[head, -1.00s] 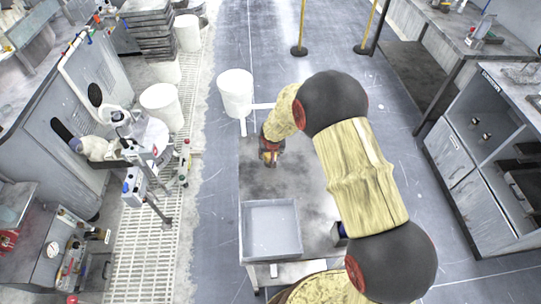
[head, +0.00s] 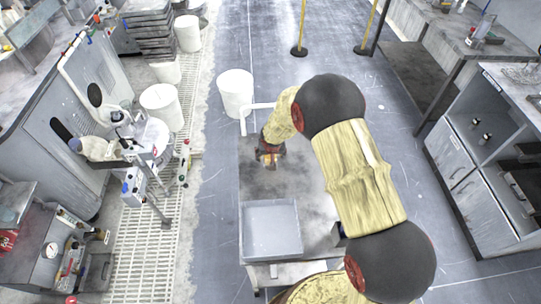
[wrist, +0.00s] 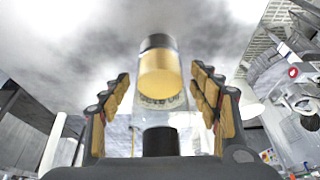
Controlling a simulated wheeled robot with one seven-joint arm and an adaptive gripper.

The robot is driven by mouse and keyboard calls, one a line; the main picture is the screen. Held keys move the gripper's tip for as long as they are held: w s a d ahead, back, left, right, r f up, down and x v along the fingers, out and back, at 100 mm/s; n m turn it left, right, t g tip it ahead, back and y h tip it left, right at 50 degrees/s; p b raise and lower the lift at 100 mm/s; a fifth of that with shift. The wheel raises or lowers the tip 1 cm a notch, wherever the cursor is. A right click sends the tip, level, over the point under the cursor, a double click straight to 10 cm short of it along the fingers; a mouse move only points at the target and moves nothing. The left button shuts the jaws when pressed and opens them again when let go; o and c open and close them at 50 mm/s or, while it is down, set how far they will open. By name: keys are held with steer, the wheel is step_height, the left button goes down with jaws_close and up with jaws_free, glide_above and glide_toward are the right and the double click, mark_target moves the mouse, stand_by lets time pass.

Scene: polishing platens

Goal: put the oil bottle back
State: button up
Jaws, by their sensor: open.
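The oil bottle (wrist: 160,76) shows in the wrist view as a clear bottle with yellow oil, lettering and dark ends. It lies between the two padded fingers of my gripper (wrist: 161,88), with a visible gap on each side. The fingers are open and do not close on it. In the head view, my gripper (head: 268,157) is low over the grey smudged table (head: 255,185). The bottle is hard to make out there, as the gripper and arm cover that spot.
A grey square tray (head: 271,230) sits on the table nearer to me. A white bin (head: 235,92) stands on the floor beyond the table. Machines on a grated floor are at left. A grey cabinet (head: 488,165) is at right. The table left of my gripper looks bare.

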steer(key=shift+r, duration=0.1)
steer(key=shift+r+p, duration=0.25)
steer(key=shift+p, duration=0.05)
steer(key=p+v, duration=0.1)
steer(key=v, duration=1)
steer(key=shift+s+r, duration=0.25)
steer(key=shift+r, duration=0.1)
steer(key=s+d+r, duration=0.5)
steer(key=r, duration=0.5)
steer(key=s+d+r, duration=0.5)
steer(key=s+r, duration=0.1)
steer(key=r, duration=0.5)
steer(key=s+d+r, duration=0.1)
steer(key=s+r, duration=0.3)
steer(key=s, duration=0.6)
steer(key=s+d+r+t, duration=0.1)
steer(key=s+r, duration=0.3)
steer(key=s, duration=0.7)
steer(key=shift+s+d, duration=0.25)
steer(key=shift+d, duration=0.5)
steer(key=shift+f, duration=0.15)
